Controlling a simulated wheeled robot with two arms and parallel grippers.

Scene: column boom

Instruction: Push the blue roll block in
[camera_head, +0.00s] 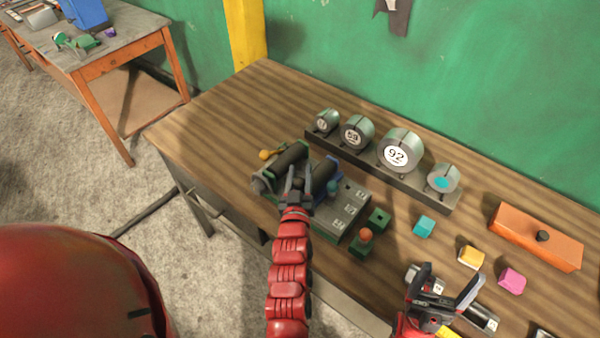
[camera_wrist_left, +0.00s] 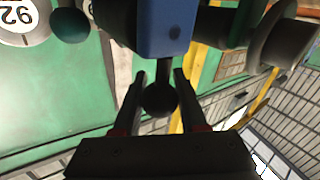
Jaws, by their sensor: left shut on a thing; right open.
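The blue roll block (camera_head: 327,170) sits on the grey and green roller machine (camera_head: 352,197), beside a dark roller (camera_head: 291,158). In the left wrist view the blue block (camera_wrist_left: 165,28) fills the top centre, with a dark round knob (camera_wrist_left: 160,100) on a short stem below it. My left gripper (camera_head: 296,180) is at the machine's front side. In its wrist view the fingers (camera_wrist_left: 160,95) are on either side of the knob, shut on it. The gripper partly hides the block in the head view. My right gripper (camera_head: 450,283) is open and empty at the lower right.
A rack of round gauges (camera_head: 397,151) stands behind the machine. A green block with an orange knob (camera_head: 362,243), a teal cube (camera_head: 424,227), a yellow cube (camera_head: 471,257), a pink cube (camera_head: 512,279) and an orange box (camera_head: 535,240) lie to the right. The table's left end is clear.

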